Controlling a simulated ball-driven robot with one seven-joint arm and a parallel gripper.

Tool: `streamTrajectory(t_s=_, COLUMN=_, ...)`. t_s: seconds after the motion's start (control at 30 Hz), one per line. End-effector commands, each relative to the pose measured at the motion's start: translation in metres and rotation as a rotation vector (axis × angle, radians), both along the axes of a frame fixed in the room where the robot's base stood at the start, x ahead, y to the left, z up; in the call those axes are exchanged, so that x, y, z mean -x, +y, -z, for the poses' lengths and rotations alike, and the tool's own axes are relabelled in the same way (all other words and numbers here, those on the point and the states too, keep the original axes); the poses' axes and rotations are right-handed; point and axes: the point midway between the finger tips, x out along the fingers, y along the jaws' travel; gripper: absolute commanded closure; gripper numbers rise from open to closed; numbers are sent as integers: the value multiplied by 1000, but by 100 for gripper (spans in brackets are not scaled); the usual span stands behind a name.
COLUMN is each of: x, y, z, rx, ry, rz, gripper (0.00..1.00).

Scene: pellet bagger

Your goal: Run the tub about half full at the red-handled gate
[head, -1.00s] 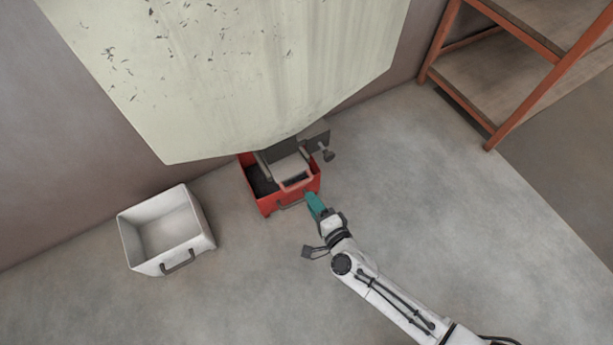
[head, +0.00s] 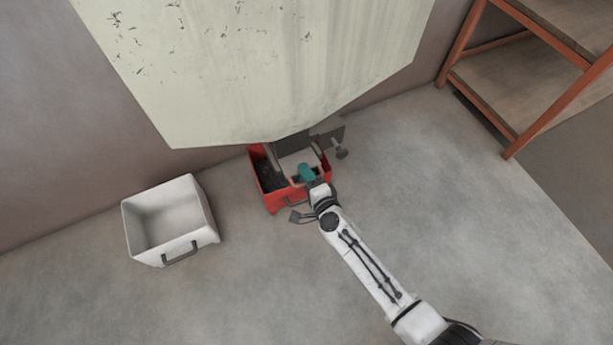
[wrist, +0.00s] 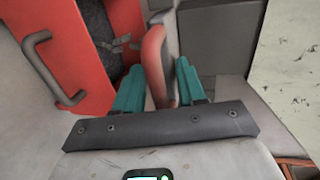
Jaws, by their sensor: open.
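The red tub (head: 283,201) stands on the floor under the pale hopper's outlet, and dark pellets (head: 270,177) show inside it; their level is hard to judge. The tub's red wall and grey handle also show in the wrist view (wrist: 75,35). The gate's red handle (wrist: 155,58) stands between the teal fingers of my gripper (wrist: 160,85). My gripper is open, one finger on each side of the handle; contact is unclear. In the head view my gripper (head: 306,173) is at the outlet, over the tub's front right, and mostly hides the handle.
The pale hopper (head: 270,70) overhangs the tub. A grey knob (head: 341,152) sticks out right of the outlet. An empty white tub (head: 150,243) stands to the left. An orange-framed rack (head: 480,108) is at the right. The floor in front is clear.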

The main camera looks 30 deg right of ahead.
Motion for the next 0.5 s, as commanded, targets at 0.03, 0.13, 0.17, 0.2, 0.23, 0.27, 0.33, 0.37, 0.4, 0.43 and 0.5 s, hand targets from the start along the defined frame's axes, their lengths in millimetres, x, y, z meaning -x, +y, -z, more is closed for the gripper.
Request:
streamTrajectory(t_s=0.03, x=0, y=0, z=0, rx=0, ry=0, rz=0, gripper=62)
streamTrajectory(t_s=0.13, x=0, y=0, z=0, rx=0, ry=0, rz=0, gripper=71)
streamTrajectory(t_s=0.17, x=0, y=0, z=0, rx=0, ry=0, rz=0, gripper=74)
streamTrajectory(t_s=0.2, x=0, y=0, z=0, rx=0, ry=0, rz=0, gripper=78)
streamTrajectory(t_s=0.23, x=0, y=0, z=0, rx=0, ry=0, rz=0, gripper=81)
streamTrajectory(t_s=0.27, x=0, y=0, z=0, rx=0, ry=0, rz=0, gripper=84)
streamTrajectory(t_s=0.33, x=1, y=0, z=1, rx=0, ry=1, rz=0, gripper=91)
streamTrajectory(t_s=0.37, x=1, y=0, z=1, rx=0, ry=1, rz=0, gripper=93)
streamTrajectory(t_s=0.4, x=1, y=0, z=1, rx=0, ry=2, rz=-1, gripper=97)
streamTrajectory(t_s=0.43, x=1, y=0, z=1, rx=0, ry=2, rz=-1, gripper=100)
streamTrajectory(t_s=0.5, x=1, y=0, z=1, rx=0, ry=3, rz=-1, gripper=100)
